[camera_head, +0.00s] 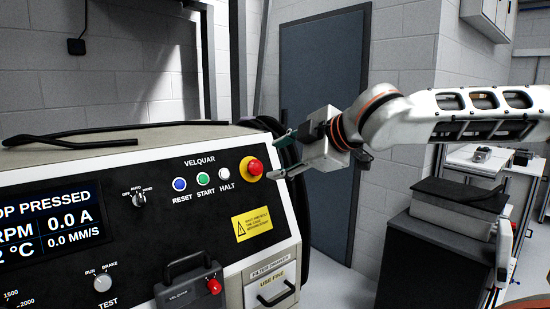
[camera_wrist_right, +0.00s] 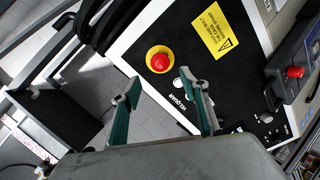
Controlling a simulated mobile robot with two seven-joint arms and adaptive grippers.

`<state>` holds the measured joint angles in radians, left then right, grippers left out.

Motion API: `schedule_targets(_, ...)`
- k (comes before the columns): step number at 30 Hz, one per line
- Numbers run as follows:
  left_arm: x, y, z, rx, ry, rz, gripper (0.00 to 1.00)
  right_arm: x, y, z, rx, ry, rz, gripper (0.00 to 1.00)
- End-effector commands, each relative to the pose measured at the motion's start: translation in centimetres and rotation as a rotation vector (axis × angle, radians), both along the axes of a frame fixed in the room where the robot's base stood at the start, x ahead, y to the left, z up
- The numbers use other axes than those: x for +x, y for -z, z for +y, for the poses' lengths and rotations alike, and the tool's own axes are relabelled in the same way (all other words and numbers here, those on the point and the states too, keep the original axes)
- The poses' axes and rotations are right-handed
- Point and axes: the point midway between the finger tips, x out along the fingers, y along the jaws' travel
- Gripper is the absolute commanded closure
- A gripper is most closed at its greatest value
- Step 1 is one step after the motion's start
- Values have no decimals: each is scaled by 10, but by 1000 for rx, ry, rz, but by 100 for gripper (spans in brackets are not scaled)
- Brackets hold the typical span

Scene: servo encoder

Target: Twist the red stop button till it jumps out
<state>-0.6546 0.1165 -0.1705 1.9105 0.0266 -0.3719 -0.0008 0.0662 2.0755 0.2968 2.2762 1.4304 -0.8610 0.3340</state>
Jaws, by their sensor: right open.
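The red stop button (camera_head: 255,167) sits on a yellow round base at the upper right of the machine's black front panel. In the right wrist view the red button (camera_wrist_right: 160,62) lies just beyond the fingertips, near the line between them. My right gripper (camera_head: 272,160) is open and empty, close in front of the button and to its right in the head view. Its two green-sided fingers also show apart in the right wrist view (camera_wrist_right: 159,84). I see no contact with the button. My left gripper is not in view.
Blue (camera_head: 180,184), green (camera_head: 203,179) and white (camera_head: 224,174) buttons lie left of the stop button. A yellow warning label (camera_head: 252,224) is below. The display (camera_head: 50,222) reads "OP PRESSED", cut off at left. A second red knob (camera_head: 214,286) sits lower on a lockout box.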

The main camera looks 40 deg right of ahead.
Motion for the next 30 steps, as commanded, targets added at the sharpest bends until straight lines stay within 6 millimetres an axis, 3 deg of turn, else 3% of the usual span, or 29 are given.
schedule_targets(9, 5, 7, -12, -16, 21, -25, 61, 36, 22, 2, 0, 2, 1, 56)
schedule_targets(18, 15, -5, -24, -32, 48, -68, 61, 69, 35, 5, -1, 0, 1, 56)
schedule_targets(30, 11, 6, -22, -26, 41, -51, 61, 83, 39, 7, 2, -1, -1, 56)
